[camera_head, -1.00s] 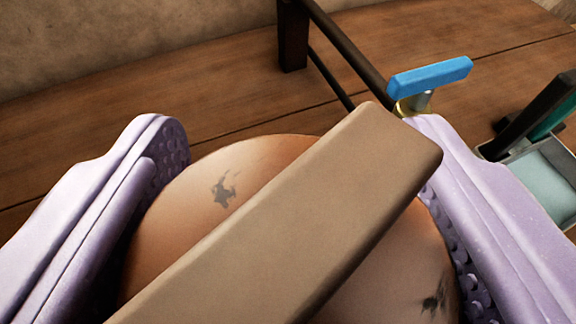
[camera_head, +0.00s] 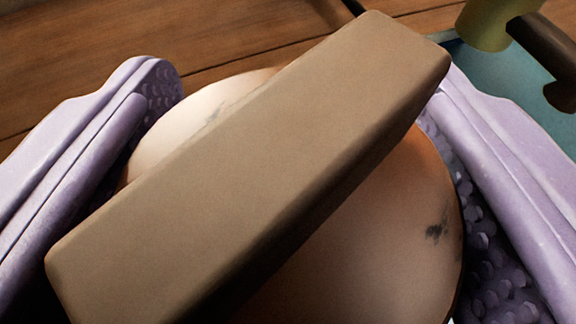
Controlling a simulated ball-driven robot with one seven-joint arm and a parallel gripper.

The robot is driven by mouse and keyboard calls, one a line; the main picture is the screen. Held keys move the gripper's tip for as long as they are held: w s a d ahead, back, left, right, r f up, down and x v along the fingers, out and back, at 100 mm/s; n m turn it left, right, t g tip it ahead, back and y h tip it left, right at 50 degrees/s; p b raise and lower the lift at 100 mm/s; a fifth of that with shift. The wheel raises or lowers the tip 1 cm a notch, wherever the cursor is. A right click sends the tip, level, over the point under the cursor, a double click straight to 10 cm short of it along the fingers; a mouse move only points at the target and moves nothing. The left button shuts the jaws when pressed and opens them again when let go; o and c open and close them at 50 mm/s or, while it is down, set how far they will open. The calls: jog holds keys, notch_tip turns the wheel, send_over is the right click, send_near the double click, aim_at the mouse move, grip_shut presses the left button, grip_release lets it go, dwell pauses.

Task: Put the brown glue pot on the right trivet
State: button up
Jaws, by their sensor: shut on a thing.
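The brown glue pot (camera_head: 400,235) fills the lower middle of the view. It has a rounded, orange-brown body with dark smudges and a thick tan bar (camera_head: 255,165) across its top, set diagonally. My gripper (camera_head: 300,90) has lilac, studded fingers on the left and right of the pot. It is shut on the pot's body. The pot hides what lies directly below and behind it. I cannot make out either trivet.
A brown plank table top (camera_head: 235,40) spans the back left and looks clear there. At the upper right is a teal surface (camera_head: 545,95). A yellow-green cylinder (camera_head: 487,22) and a dark brown bar (camera_head: 545,45) stand over it, close to my right finger.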

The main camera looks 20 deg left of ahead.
jog(key=shift+r, duration=0.15)
jog(key=o, duration=1.3)
jog(key=shift+o, duration=0.2)
jog(key=shift+s, duration=0.1)
jog(key=p+v, duration=0.1)
jog(key=v, duration=1.1)
jog(key=shift+p, duration=0.35)
